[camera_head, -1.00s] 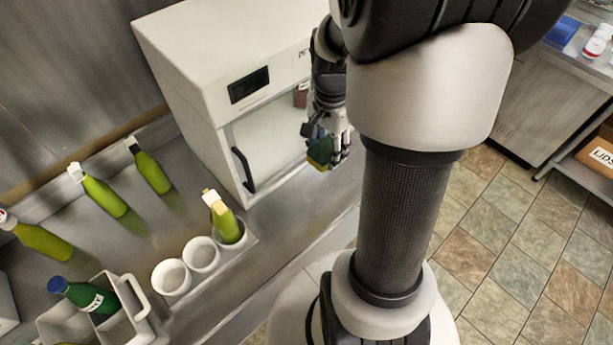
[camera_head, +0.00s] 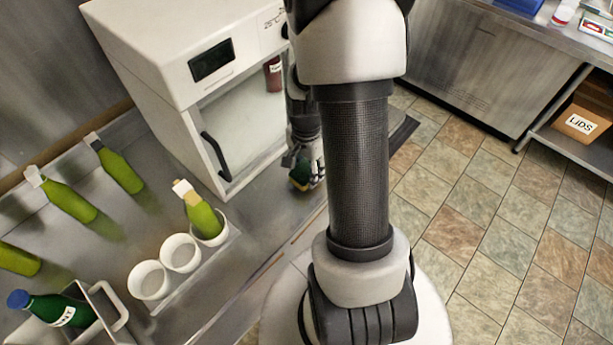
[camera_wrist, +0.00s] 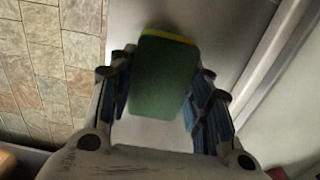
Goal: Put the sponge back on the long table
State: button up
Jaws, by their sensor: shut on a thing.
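The sponge (camera_head: 299,178) is green with a yellow side. My gripper (camera_head: 306,176) is shut on it, beside the front of the white cabinet. The wrist view also shows the sponge (camera_wrist: 163,78) between the two fingers of my gripper (camera_wrist: 160,95), its green face toward the camera and a yellow edge at the far end. The long steel table (camera_head: 258,208) runs along the left, and the sponge is over its surface near the front edge. I cannot tell whether the sponge touches the table. My arm hides part of this area.
The white cabinet (camera_head: 150,50) with a glass front stands at the back of the table. A rack of white cups (camera_head: 181,253), one holding a green bottle (camera_head: 199,213), is left of my gripper. Tiled floor lies right.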

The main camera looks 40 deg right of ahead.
aim_at(306, 176)
jog(key=shift+f+b, duration=0.35)
jog(key=shift+f, duration=1.15)
jog(key=shift+f, duration=0.1)
jog(key=o, duration=1.1)
notch_tip(306, 176, up, 12)
jog(key=p, duration=0.4)
jog(key=shift+f, duration=0.1)
jog(key=shift+w+r, duration=0.1)
jog(key=shift+r, duration=0.25)
jog(key=s+a+r+n+t, duration=0.1)
jog(key=a+r+n+t, duration=0.1)
jog(key=a+r+n, duration=0.9)
jog(key=s+a+r+n+t, duration=0.2)
jog(key=s+a+r+n, duration=0.4)
jog(key=s+a+r, duration=0.2)
jog(key=shift+s+a+r+t, duration=0.15)
jog(key=shift+s+a+t, duration=0.15)
jog(key=shift+a, duration=0.3)
